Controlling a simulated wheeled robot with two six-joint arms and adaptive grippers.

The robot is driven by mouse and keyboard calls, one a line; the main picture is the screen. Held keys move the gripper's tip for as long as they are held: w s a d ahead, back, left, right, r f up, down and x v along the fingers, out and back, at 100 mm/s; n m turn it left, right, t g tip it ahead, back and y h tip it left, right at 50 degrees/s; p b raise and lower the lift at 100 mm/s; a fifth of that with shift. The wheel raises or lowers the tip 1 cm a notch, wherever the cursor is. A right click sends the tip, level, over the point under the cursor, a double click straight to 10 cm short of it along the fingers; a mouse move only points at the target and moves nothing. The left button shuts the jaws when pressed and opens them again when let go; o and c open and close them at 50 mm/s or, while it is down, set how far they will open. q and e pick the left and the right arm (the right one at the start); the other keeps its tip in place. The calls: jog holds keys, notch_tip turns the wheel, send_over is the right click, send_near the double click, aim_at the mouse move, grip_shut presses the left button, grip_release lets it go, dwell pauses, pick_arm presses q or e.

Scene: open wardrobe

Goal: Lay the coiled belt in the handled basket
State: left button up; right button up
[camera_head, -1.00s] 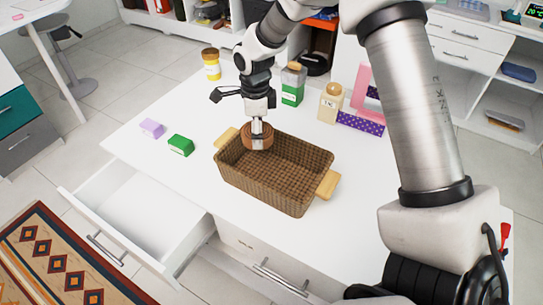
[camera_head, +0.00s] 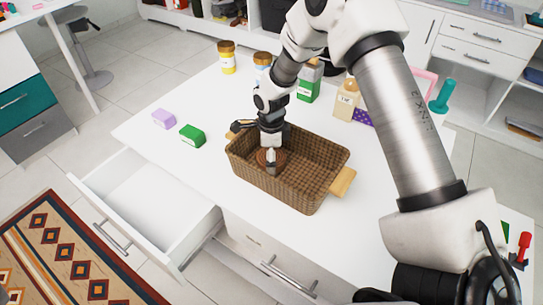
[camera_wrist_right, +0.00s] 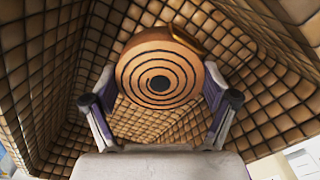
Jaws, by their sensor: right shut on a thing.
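The coiled belt (camera_head: 268,160) is a brown spiral roll, seen face-on in the right wrist view (camera_wrist_right: 160,76). My right gripper (camera_head: 270,160) is shut on it, with a finger on either side in the right wrist view (camera_wrist_right: 160,100). The handled basket (camera_head: 310,190) is brown woven wicker with light wooden handles at its ends. The gripper and belt are down inside its left part, and the wicker walls surround them in the wrist view. Whether the belt touches the basket floor I cannot tell. My left gripper does not show.
A green block (camera_head: 193,136) and a purple block (camera_head: 164,118) lie left of the basket. Jars and a tan bottle (camera_head: 346,100) stand behind it. An open drawer (camera_head: 150,205) juts out at the front left. The white tabletop is clear around the blocks.

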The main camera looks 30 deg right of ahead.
jog(key=shift+s+f, duration=0.1)
jog(key=o, duration=1)
jog(key=shift+o, duration=0.2)
notch_tip(320, 180, up, 12)
